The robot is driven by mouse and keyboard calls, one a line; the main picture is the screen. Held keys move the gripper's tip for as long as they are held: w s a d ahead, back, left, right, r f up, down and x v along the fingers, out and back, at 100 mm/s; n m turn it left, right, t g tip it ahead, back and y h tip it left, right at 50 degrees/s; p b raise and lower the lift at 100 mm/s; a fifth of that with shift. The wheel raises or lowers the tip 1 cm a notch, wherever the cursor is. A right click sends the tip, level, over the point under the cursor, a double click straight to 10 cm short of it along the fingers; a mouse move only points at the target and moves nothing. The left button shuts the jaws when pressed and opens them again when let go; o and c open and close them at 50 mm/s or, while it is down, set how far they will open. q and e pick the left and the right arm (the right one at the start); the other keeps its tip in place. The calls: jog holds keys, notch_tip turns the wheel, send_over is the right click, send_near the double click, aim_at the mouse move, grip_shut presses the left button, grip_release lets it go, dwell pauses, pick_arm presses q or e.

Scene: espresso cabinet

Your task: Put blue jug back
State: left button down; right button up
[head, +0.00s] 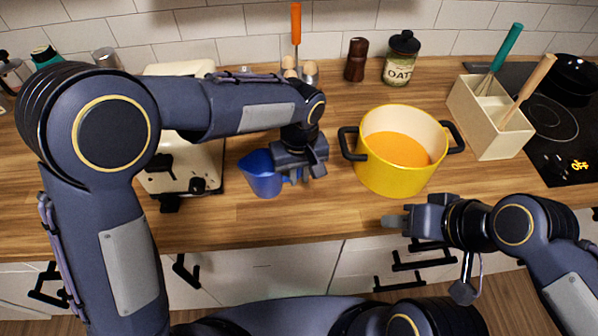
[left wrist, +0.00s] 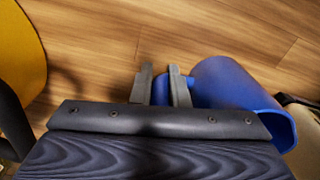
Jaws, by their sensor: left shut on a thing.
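The blue jug (head: 262,174) is at the middle of the wooden counter in the head view, between the toaster and the yellow pot. My left gripper (head: 292,175) is at the jug's right side, shut on it, with the fingers at its handle side. In the left wrist view the jug (left wrist: 238,98) lies to the right of the fingers (left wrist: 162,86), its open rim facing toward the lower right. I cannot tell whether the jug touches the counter. My right gripper (head: 394,221) is over the counter's front edge, away from the jug; its finger opening is unclear.
A cream toaster (head: 180,172) stands left of the jug. A yellow pot (head: 393,178) with orange contents stands close to the right. A utensil box (head: 487,118) and hob (head: 548,118) are further right. Bare counter (head: 290,222) lies in front of the jug.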

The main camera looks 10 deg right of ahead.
pick_arm(q)
jog(key=shift+f, duration=0.1)
jog(key=c, duration=1.4)
grip_release()
notch_tip(320, 180, up, 12)
jog(key=shift+r, duration=0.15)
